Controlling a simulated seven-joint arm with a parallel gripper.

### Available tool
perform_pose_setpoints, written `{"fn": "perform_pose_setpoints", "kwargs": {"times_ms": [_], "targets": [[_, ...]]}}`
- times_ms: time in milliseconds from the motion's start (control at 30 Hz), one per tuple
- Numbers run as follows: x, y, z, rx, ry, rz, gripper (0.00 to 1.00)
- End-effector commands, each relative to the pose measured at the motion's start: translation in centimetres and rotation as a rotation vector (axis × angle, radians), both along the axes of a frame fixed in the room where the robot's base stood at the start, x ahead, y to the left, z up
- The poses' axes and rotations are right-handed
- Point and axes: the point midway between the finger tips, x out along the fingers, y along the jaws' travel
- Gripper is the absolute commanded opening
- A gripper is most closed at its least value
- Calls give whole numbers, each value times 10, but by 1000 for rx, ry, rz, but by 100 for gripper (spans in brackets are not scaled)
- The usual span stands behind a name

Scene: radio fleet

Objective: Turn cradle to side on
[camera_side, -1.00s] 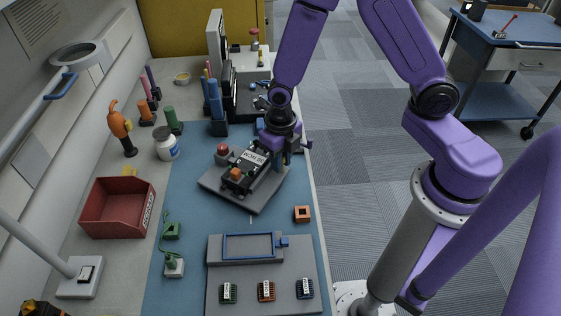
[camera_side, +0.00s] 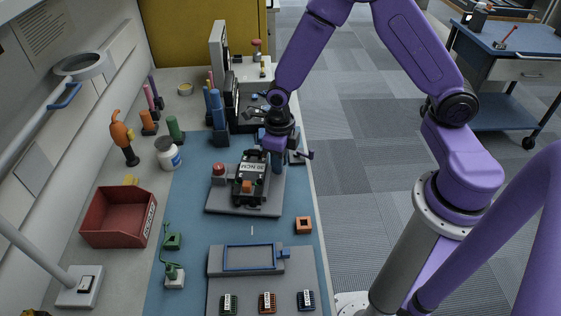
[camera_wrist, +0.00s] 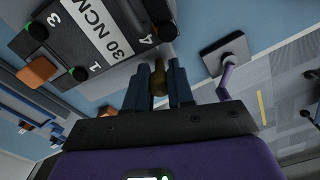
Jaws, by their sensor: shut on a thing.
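The cradle is a grey base plate (camera_side: 225,206) on the blue mat, carrying a black unit (camera_side: 243,190) with a white "30 NCM" label, an orange block at its near end and a red knob at its left. It lies almost square to the bench. My gripper (camera_side: 268,155) is at its far right corner. In the wrist view, the fingers of my gripper (camera_wrist: 158,85) are shut on a brass-coloured peg (camera_wrist: 159,75) beside the labelled black unit (camera_wrist: 95,30). Where the peg joins the cradle is hidden.
A grey tray (camera_side: 215,262) with a blue frame is nearer the camera. A red bin (camera_side: 110,222) and a white bottle (camera_side: 168,154) stand left. Blue tools (camera_side: 217,125) stand behind.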

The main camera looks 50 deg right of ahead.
Motion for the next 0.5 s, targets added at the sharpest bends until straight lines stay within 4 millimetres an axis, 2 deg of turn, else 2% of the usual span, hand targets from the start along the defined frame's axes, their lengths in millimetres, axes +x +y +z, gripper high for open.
{"fn": "perform_pose_setpoints", "kwargs": {"times_ms": [500], "targets": [[5, 0, 2, 4, -8, 41, 0]]}}
